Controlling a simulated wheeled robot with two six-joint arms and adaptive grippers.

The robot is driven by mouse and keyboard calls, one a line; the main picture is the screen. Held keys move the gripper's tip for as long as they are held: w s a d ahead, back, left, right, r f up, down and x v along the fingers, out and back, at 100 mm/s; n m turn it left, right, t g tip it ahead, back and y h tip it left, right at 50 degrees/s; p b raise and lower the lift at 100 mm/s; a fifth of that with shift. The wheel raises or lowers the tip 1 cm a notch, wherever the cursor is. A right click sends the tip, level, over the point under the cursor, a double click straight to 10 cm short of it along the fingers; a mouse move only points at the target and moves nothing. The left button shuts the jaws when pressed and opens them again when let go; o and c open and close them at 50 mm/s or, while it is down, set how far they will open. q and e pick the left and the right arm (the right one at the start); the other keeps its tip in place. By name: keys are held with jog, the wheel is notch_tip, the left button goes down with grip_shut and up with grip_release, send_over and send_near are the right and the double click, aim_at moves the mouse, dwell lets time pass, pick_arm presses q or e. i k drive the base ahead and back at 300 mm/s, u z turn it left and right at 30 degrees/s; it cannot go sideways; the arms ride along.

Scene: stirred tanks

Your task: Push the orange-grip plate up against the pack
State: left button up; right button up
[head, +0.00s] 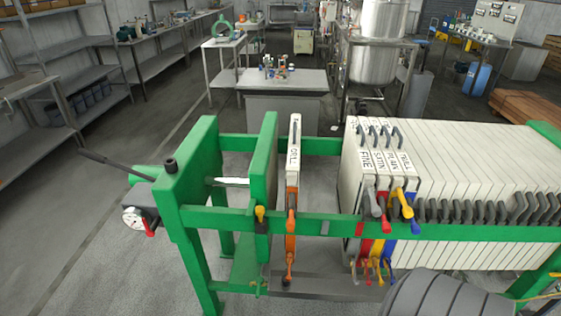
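The orange-grip plate (294,150) is a narrow white plate standing upright in the green press frame, with an orange edge and an orange grip (291,222) on the near rail. It stands apart from the pack (460,165), a row of white plates to its right, with a clear gap between them. The pack's front plates carry black lettering and grey, red, yellow and blue grips. Neither of my grippers is in view. Nothing is seen touching the orange-grip plate's grip.
A green pressing plate (263,170) stands left of the orange-grip plate, with a small gap. The near green rail (330,226) runs along the front. A grey ridged shape (445,296) covers the lower right. A gauge (133,217) sits at the left end.

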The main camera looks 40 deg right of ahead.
aim_at(292, 187)
jog(key=u, duration=0.75)
jog(key=i, duration=1)
jog(key=z, duration=5)
jog(key=i, duration=1.6)
jog(key=u, duration=2.7)
